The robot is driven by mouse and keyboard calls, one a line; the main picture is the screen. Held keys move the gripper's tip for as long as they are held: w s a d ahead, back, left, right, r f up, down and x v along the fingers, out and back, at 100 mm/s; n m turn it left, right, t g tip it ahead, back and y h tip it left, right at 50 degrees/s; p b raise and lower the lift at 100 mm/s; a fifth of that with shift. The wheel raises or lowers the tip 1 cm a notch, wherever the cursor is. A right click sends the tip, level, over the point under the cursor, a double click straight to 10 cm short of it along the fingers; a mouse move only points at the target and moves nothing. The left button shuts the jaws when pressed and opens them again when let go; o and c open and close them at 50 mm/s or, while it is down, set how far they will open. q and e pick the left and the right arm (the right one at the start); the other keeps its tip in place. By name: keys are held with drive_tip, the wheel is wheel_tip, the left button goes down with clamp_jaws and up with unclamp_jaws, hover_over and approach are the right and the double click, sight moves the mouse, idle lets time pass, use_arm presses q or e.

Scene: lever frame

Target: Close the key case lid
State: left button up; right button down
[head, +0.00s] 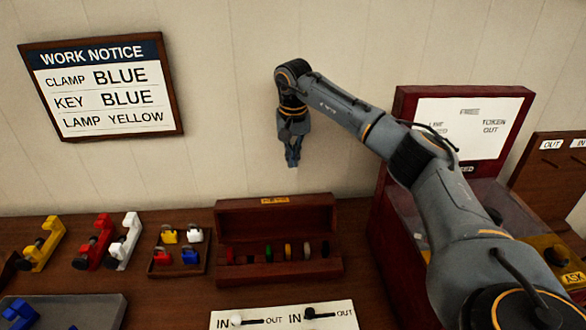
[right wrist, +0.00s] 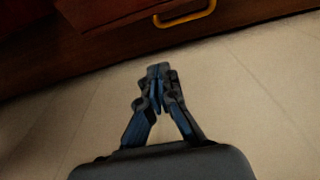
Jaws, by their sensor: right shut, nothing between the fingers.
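The key case (head: 282,268) is a dark red-brown wooden box on the table, below my right gripper in the head view. Its lid (head: 275,215) stands raised at the back, with a small yellow label on its top edge. Several coloured pieces sit in a row inside the open case. My right gripper (head: 292,160) hangs in front of the wall, fingers down, above and apart from the case. It also shows in the right wrist view (right wrist: 159,72), with its fingertips together and nothing between them. My left gripper is not in view.
A small tray (head: 155,272) of coloured padlocks stands left of the case. Further left are yellow, red and white clamps. An IN/OUT panel (head: 232,322) lies in front. A red cabinet (head: 402,105) stands right, behind my right arm. Dark wood with a yellow loop (right wrist: 185,18) tops the wrist view.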

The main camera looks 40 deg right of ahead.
wheel_tip(320, 180, down, 7)
drive_tip(key=s+a+p, duration=0.2)
drive_tip(key=s+p, duration=0.1)
drive_tip(key=p, duration=0.1)
drive_tip(key=shift+f, duration=0.15)
idle(0.5)
